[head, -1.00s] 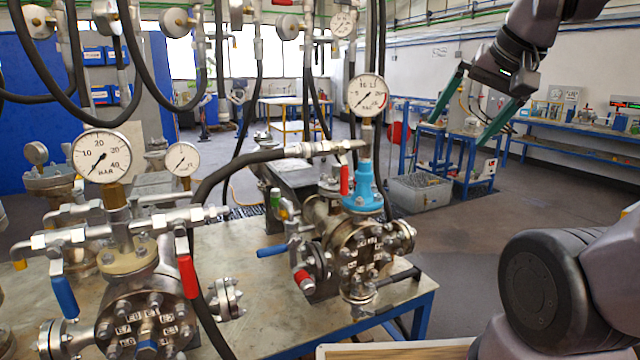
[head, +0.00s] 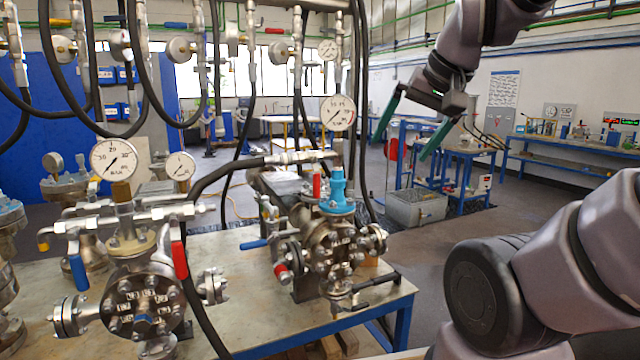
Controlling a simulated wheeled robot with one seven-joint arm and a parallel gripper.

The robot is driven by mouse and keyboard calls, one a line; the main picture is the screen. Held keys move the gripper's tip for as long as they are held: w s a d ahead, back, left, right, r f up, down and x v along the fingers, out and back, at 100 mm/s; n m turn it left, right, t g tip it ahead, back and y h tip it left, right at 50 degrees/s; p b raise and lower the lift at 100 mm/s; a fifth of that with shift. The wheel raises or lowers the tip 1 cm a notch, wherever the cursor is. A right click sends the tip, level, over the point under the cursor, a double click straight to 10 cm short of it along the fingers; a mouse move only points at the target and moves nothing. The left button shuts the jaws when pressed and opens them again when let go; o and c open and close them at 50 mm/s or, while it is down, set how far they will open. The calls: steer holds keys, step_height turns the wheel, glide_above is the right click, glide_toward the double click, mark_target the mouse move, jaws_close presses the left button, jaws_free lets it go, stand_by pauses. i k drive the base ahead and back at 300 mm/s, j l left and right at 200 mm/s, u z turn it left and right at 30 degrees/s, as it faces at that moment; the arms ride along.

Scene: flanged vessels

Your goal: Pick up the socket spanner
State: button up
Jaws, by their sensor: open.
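My gripper (head: 402,149) is at the upper right of the head view, raised in the air with its two green fingers wide apart and nothing between them. I cannot clearly make out a socket spanner. A dark bar with a handle-like end (head: 376,284) lies at the right end of the steel table, beside the right flanged vessel (head: 334,254); I cannot tell whether it is the spanner or part of the vessel. My gripper appears well above the table and apart from that bar.
A left flanged vessel (head: 143,302) with a gauge stands on the steel table (head: 235,328). Black hoses hang over the table from the pipework above. A grey crate (head: 416,208) stands on the floor behind. The floor to the right is open.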

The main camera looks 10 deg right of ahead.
mark_target(396, 276)
steer(key=i+l+z, duration=0.1)
steer(key=i+l, duration=0.9)
